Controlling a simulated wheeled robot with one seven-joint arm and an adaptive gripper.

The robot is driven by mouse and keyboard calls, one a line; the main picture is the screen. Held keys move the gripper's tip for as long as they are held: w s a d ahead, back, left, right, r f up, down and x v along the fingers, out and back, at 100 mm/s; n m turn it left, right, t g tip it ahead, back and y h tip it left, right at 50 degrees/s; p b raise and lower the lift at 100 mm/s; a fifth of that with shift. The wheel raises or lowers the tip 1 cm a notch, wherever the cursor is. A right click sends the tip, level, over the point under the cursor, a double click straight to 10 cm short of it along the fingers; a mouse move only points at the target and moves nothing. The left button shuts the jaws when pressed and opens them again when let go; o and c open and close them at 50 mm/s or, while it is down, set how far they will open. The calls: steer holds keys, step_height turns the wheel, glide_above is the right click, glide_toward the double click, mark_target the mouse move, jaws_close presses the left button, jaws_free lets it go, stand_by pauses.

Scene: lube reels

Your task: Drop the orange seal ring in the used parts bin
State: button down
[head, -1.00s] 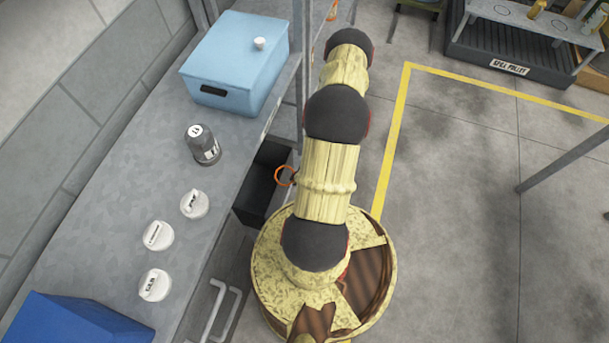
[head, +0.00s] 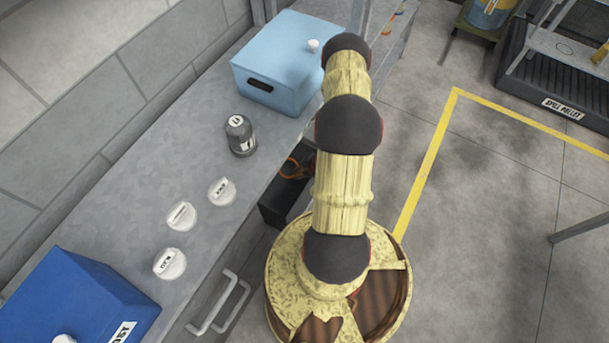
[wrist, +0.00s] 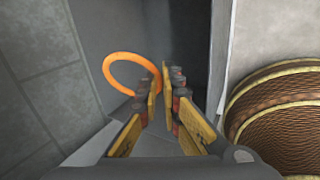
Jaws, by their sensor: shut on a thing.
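The orange seal ring (wrist: 132,56) is held at the tips of my gripper (wrist: 163,84), sticking out to the left in the wrist view. My gripper is shut on it. In the head view the ring (head: 294,162) shows as a small orange arc just left of my arm, over the far part of a dark open bin (head: 282,204). The bin stands low beside the bench; no label on it can be read. My arm hides part of the bin, and I cannot tell how high the ring is above it.
The grey bench (head: 130,165) holds a light blue box (head: 280,68), a dark jar (head: 240,135), three white-topped pieces (head: 182,215) and a dark blue box (head: 75,300). A spill pallet (head: 560,80) stands far right.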

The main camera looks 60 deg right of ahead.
steer(key=shift+w, duration=0.3)
steer(key=c, duration=1.9)
jaws_free()
steer(key=v, duration=1.2)
steer(key=shift+a, duration=0.1)
